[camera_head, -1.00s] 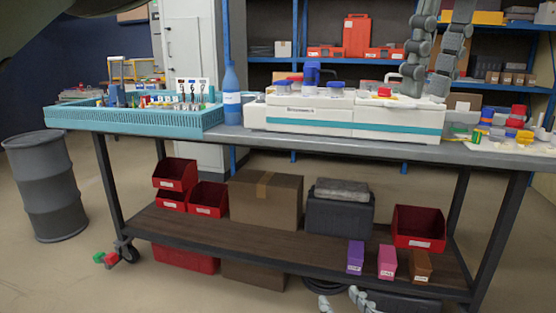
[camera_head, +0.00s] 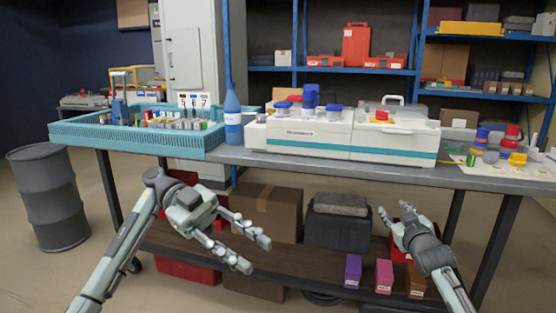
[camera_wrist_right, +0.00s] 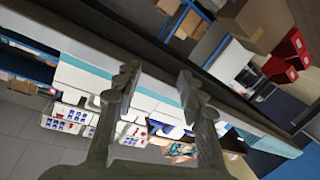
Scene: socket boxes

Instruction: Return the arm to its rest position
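My left gripper (camera_head: 255,254) is low in front of the bench in the head view. Its two fingers are spread apart, with nothing between them. My right gripper (camera_head: 394,210) is further right, also low in front of the bench. Its fingers are apart and point up and away. The right wrist view shows the same gripper (camera_wrist_right: 158,80) open and empty, with a clear gap between the fingertips. Both grippers appear clear of the objects on the bench.
The grey bench (camera_head: 330,170) carries a teal tray (camera_head: 140,140), a blue bottle (camera_head: 232,120) and a white-and-teal case (camera_head: 390,140). Its lower shelf holds a cardboard box (camera_head: 270,205) and small purple (camera_head: 353,270) and pink (camera_head: 384,275) boxes. A barrel (camera_head: 50,205) stands left.

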